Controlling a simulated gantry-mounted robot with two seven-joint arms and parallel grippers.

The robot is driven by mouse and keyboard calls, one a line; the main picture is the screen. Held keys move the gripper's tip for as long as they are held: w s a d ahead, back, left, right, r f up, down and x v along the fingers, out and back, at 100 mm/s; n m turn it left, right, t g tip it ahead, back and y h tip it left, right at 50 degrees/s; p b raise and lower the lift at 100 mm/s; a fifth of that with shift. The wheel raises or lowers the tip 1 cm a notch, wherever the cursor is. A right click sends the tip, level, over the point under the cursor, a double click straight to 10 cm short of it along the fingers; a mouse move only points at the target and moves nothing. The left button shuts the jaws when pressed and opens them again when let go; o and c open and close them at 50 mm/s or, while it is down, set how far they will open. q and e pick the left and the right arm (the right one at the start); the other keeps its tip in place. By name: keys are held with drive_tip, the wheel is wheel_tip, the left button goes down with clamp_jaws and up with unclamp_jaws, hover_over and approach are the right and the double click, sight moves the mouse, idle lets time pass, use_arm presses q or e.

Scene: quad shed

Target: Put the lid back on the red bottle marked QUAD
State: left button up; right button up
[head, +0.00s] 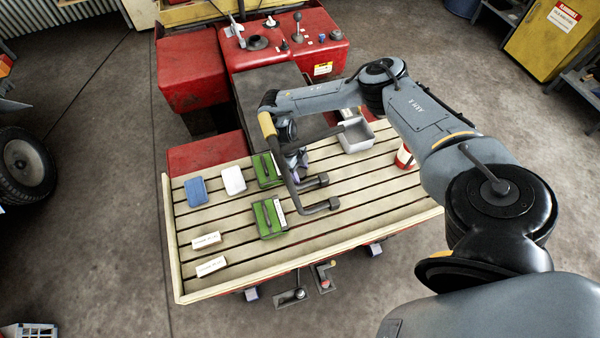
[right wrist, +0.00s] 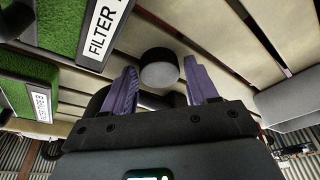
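The red bottle (head: 404,158) with a white label stands at the right of the slatted rack, partly covered by my right arm; its marking is not readable. In the head view the right gripper (head: 296,163) points down over the middle of the rack, and the lid is hidden there. My left gripper is not in view.
Two green filter boxes (head: 268,217) lie close left of the right gripper. A grey tray (head: 357,137) is to its right. A blue box (head: 196,191), a white box (head: 233,180) and two small cartons (head: 211,266) sit further left. The rack's front right slats are clear.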

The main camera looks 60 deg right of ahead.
sight(303, 173)
drive_tip(key=c, duration=0.7)
drive_tip(key=shift+c, duration=0.2)
drive_tip(key=shift+r, duration=0.15)
drive_tip(key=shift+r, duration=0.6)
wheel_tip(303, 173, up, 2)
drive_tip(key=shift+r, duration=0.25)
drive_tip(key=s+d+r+p, duration=0.1)
drive_tip(key=s+d+r, duration=0.2)
drive_tip(key=s+r, duration=0.4)
drive_tip(key=shift+s+d+p, duration=0.3)
drive_tip(key=shift+s+d, duration=0.05)
drive_tip(key=shift+s, duration=1.7)
